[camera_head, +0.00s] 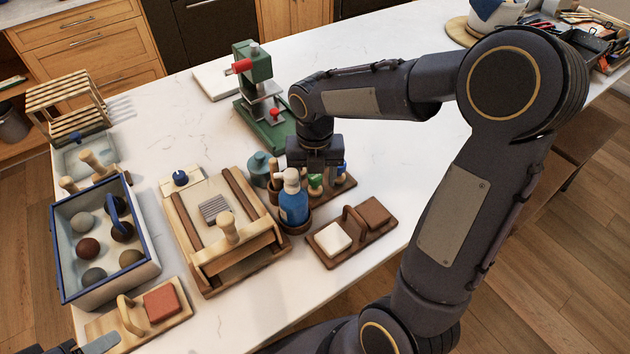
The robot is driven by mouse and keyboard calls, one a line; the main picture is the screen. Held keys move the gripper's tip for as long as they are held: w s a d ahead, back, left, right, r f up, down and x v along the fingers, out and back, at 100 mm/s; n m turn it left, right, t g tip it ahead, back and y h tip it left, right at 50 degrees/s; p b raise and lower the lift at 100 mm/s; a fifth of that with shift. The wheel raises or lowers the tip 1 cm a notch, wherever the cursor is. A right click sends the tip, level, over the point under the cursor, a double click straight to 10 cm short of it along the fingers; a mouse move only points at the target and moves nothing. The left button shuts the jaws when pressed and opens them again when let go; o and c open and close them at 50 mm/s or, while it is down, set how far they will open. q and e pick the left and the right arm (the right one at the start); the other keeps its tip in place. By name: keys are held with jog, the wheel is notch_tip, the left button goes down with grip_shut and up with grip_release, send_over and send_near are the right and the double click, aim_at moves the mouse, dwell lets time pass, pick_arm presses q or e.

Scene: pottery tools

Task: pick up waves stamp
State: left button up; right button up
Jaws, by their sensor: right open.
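A brown wooden rack (341,190) near the middle holds several small stamps with coloured knobs, among them a green one (315,183) and a blue one (341,168). I cannot tell which is the waves stamp, as their faces are hidden. My right gripper (312,168) is open, points down just above the back of this rack and hides part of it. A blue bottle (293,203) stands in front of it to the left. A dark and grey part of my left arm or gripper (98,344) shows at the bottom left corner; its jaws cannot be made out.
A wooden press tray (183,232), a blue-rimmed box of clay balls (151,272) and a green press (275,135) stand to the left and behind. A brown board with a white and a brown block (325,260) lies in front. The white tabletop (400,165) is clear to the right.

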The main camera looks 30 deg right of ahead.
jog(key=shift+f, duration=0.8)
jog(key=c, duration=1.1)
jog(key=shift+r, duration=0.15)
